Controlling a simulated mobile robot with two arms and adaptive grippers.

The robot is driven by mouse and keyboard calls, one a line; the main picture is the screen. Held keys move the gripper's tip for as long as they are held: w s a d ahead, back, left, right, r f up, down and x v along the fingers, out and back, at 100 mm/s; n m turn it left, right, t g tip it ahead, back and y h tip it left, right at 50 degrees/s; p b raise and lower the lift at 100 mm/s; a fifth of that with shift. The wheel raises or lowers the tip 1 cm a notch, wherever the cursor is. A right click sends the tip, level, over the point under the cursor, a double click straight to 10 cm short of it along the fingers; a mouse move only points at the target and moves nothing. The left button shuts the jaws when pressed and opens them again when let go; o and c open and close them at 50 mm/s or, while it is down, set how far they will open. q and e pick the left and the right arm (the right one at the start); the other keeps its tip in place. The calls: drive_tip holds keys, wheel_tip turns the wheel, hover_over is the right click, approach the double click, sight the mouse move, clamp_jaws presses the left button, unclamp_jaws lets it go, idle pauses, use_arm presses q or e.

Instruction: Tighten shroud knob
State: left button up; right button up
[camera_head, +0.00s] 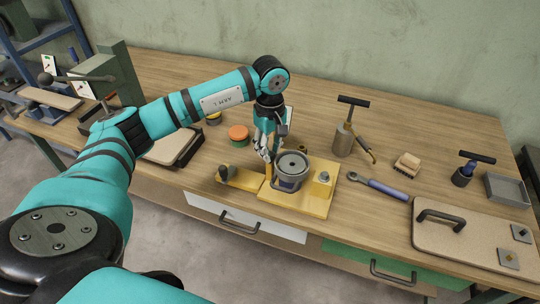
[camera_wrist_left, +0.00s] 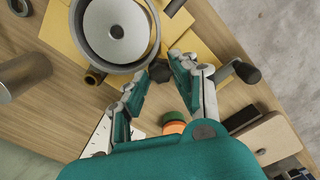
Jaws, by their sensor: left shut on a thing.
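A round grey metal cup (camera_head: 292,163), the shroud, stands on a yellow base plate (camera_head: 305,203) on the bench. It also shows at the top of the left wrist view (camera_wrist_left: 118,28). My left gripper (camera_head: 267,152) points down at the cup's left rear side. In the left wrist view, its fingers (camera_wrist_left: 159,66) are shut on a small dark knob (camera_wrist_left: 160,72) beside the cup's wall. The head view hides this knob behind the gripper. A second dark knob (camera_head: 224,172) sits on the yellow arm at the left. My right gripper is not in view.
An orange-and-green round container (camera_head: 238,136) stands behind the yellow arm. A handled board (camera_head: 460,230) lies at the front right.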

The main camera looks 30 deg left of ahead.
use_arm(q)
drive_tip(key=shift+m, duration=0.3)
drive_tip(key=shift+f, duration=0.1)
drive_tip(key=shift+m+b, duration=0.8)
drive_tip(key=shift+m, duration=0.4)
drive_tip(key=shift+s+m, duration=0.1)
drive_tip(key=shift+m, duration=0.4)
drive_tip(key=shift+f+m+b, duration=0.1)
drive_tip(key=shift+m+b, duration=0.55)
drive_tip(key=shift+m, duration=0.05)
drive_tip(key=shift+m+b, duration=0.35)
drive_tip(key=shift+m, duration=0.75)
